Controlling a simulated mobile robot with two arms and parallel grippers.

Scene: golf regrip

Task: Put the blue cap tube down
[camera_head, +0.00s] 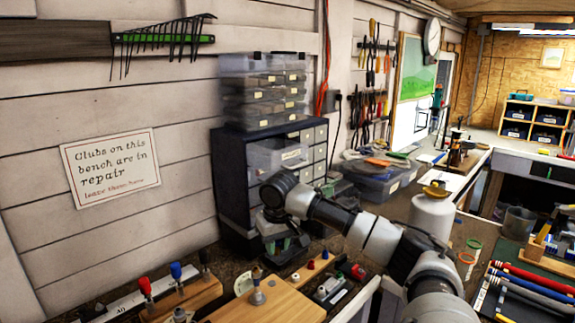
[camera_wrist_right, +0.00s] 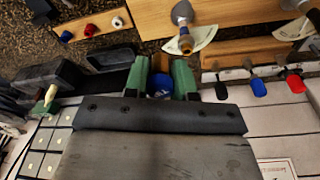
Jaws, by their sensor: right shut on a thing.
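My right gripper (camera_head: 284,246) is in front of the drawer cabinet in the head view, above the back of the bench. In the right wrist view its green fingers (camera_wrist_right: 161,82) are shut on a small blue thing (camera_wrist_right: 161,87), which looks like the cap of the blue cap tube. The rest of the tube is hidden. Another blue-capped piece (camera_head: 176,271) stands in a wooden rack between a red-capped (camera_head: 145,287) and a dark-capped one (camera_head: 204,257). My left gripper is not in view.
A dark drawer cabinet (camera_head: 232,180) stands against the wall behind the gripper. A wooden board with a metal peg (camera_head: 257,292) lies in front. A small wooden strip with coloured caps (camera_head: 310,266) is close by. A white bottle (camera_head: 432,214) stands right of my arm.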

